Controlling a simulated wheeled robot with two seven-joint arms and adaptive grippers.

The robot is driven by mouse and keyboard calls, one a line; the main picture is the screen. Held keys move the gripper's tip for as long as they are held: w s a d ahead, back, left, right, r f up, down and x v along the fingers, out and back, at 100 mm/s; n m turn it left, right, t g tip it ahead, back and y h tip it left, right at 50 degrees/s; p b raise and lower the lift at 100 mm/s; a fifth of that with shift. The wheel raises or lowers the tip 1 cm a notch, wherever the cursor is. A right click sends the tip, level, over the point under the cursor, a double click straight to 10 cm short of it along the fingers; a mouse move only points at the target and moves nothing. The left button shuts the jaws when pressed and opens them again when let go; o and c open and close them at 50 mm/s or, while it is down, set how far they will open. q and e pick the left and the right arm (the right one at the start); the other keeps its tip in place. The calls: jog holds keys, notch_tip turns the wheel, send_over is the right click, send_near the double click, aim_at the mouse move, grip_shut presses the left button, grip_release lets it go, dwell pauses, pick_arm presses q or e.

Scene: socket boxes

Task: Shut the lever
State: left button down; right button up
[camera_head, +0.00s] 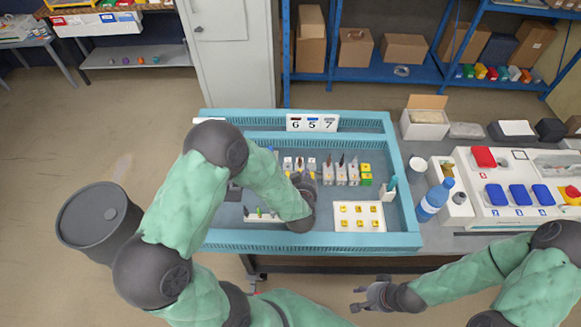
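A row of white socket boxes (341,174) with small dark upright levers stands in the blue tray (400,215). More white boxes (288,163) stand just left of them. My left gripper (301,178) is low over the tray, at the near side of this row. Its fingers are among the boxes, and I cannot tell whether they are open or shut on one. The gripper and forearm hide part of the row. My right gripper (358,298) is open and empty, in front of the tray's near edge and away from the boxes.
A sign reading 6 5 7 (312,123) stands at the tray's back. Yellow-green blocks (366,175) and a white plate with yellow pieces (359,217) are at the tray's right. A blue bottle (433,202) and a panel with red and blue buttons (520,195) stand right of the tray.

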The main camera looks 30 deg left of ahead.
pick_arm(q)
jog(key=shift+s+a+f+n+y+b, duration=0.2)
jog(key=shift+s+a+f+y+b, duration=0.2)
jog(key=shift+s+b, duration=0.25)
jog(key=shift+s+a+f+n+y+b, duration=0.2)
jog(key=shift+s+a+f+y+b, duration=0.15)
jog(key=shift+s+f+b, duration=0.2)
jog(key=shift+s+r, duration=0.1)
jog(key=shift+r, duration=0.05)
jog(key=b+x, duration=0.1)
jog(key=x, duration=0.9)
jog(key=shift+b, duration=0.35)
